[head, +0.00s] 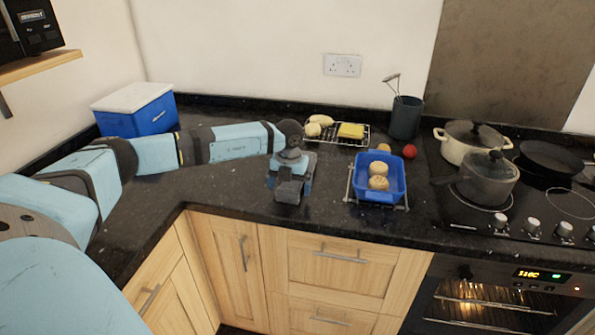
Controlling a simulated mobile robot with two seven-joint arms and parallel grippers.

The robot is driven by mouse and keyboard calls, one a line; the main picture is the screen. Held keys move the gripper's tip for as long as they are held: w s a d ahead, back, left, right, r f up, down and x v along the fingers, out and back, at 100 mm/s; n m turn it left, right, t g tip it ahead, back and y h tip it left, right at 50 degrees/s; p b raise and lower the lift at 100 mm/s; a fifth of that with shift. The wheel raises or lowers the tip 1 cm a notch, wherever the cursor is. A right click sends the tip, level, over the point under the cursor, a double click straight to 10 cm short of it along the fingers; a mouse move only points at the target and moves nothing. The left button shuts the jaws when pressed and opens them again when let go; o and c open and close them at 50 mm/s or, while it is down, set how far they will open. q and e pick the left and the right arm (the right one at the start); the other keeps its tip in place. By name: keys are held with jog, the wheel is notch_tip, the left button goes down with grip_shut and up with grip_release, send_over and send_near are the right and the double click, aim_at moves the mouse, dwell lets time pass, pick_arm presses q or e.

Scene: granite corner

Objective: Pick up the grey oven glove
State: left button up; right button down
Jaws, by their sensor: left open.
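My left gripper (289,190) points down over the black granite counter (235,185), left of the blue tray. Its jaws are open. How close its fingertips are to the counter is hard to tell. I cannot make out a grey oven glove for certain. The left gripper and wrist cover part of the counter, and whether a glove lies under or behind them is hidden. My right gripper is not in view.
A blue tray (401,186) with round buns sits on a rack, right of the gripper. Behind are a wire rack (325,139) with food, a utensil pot (405,117) and a red ball (409,151). Pots (487,180) stand on the hob. A cool box (135,109) stands back left.

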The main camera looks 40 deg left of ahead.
pick_arm(q)
jog(key=shift+f, duration=0.7)
jog(key=c, duration=1.1)
jog(key=shift+o, duration=0.2)
jog(key=shift+r, duration=0.15)
